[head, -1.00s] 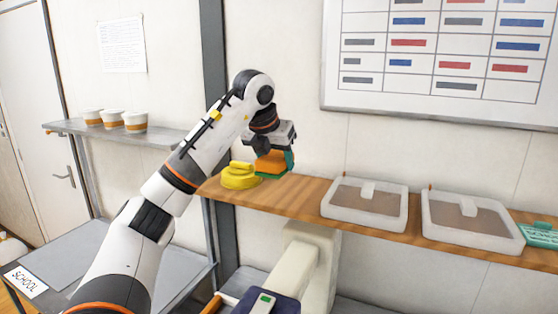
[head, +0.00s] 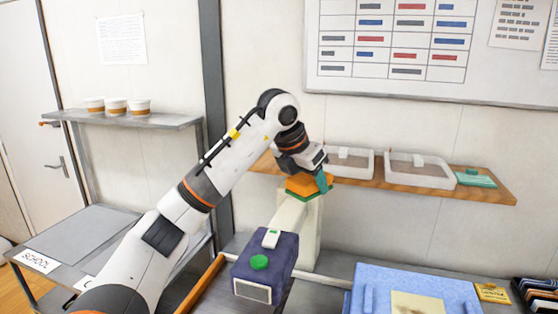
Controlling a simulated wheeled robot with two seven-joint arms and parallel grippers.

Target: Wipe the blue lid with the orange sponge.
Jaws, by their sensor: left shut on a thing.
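My left gripper (head: 314,177) is shut on the orange sponge (head: 306,186), which has a green layer underneath. It holds the sponge in the air, in front of the wooden shelf in the picture. The blue lid (head: 370,285) lies at the bottom edge, right of centre, and is cut off by the frame. A pale yellowish patch with a brownish smudge (head: 417,303) shows on it. The sponge is well apart from the lid, up and to its left. My right gripper is not in view.
A beige post with a dark blue boxy device (head: 264,262) stands between sponge and lid. Clear trays (head: 420,181) and a teal item (head: 476,178) sit on the wooden shelf (head: 500,193). A yellow card (head: 492,293) and dark items (head: 535,292) lie right of the lid.

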